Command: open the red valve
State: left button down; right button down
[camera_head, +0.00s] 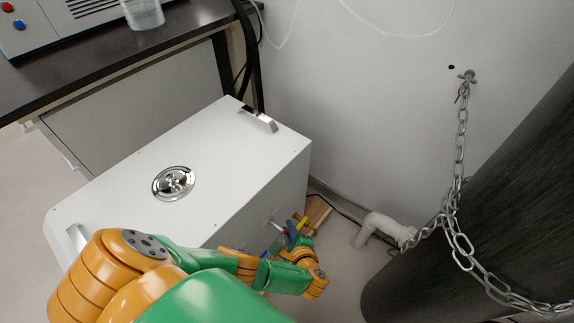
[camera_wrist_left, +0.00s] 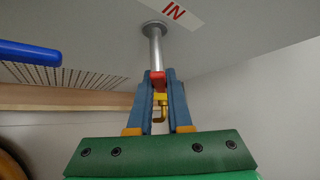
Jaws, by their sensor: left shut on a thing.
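The red valve (camera_wrist_left: 158,79) sits at the end of a short metal pipe (camera_wrist_left: 155,45) that comes out of the white box's side. A label reading "IN" (camera_wrist_left: 173,11) is next to the pipe. My left gripper (camera_wrist_left: 158,90) has its two blue fingers shut on the red valve, one on each side. A yellow fitting (camera_wrist_left: 159,99) shows between the fingers below the red part. In the head view my left gripper (camera_head: 291,232) is low beside the box's right side, and the valve is too small there to make out clearly. My right gripper is out of view.
The white box (camera_head: 215,150) has a round metal fitting (camera_head: 173,183) on top. A blue bar (camera_wrist_left: 30,53) is left of the gripper. A dark cylinder (camera_head: 480,205) with a chain (camera_head: 460,150) stands at the right, near a white pipe (camera_head: 382,226). A bench (camera_head: 110,60) stands behind.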

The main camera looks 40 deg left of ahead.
pick_arm(q)
jog(key=shift+w+n+t+b, duration=0.1)
jog(key=shift+n+t+b, duration=0.35)
jog(key=shift+t, duration=0.25)
jog(key=b, duration=0.1)
jog(key=n+t+b, duration=0.1)
jog(key=n+t+y+b, duration=0.1)
jog(key=shift+w+d+r, duration=0.1)
jog(key=shift+w+r, duration=0.15)
jog(key=shift+r+n+t+y+b, duration=0.4)
jog(key=shift+n+t+b, duration=0.15)
jog(key=shift+t+b, duration=0.5)
jog(key=shift+w+r+n+t+y+b, duration=0.1)
jog(key=shift+r+n+t+y+b, duration=0.15)
jog(key=shift+n+b, duration=0.4)
jog(key=shift+r+y+b, duration=0.2)
jog(key=shift+y+b, duration=0.15)
jog(key=shift+b, duration=0.05)
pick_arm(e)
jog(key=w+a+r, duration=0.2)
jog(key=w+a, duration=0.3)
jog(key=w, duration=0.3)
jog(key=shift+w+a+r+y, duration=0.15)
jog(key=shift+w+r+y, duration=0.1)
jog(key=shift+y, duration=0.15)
pick_arm(q)
jog(key=c, duration=0.8)
grip_release()
jog(key=shift+c, duration=0.2)
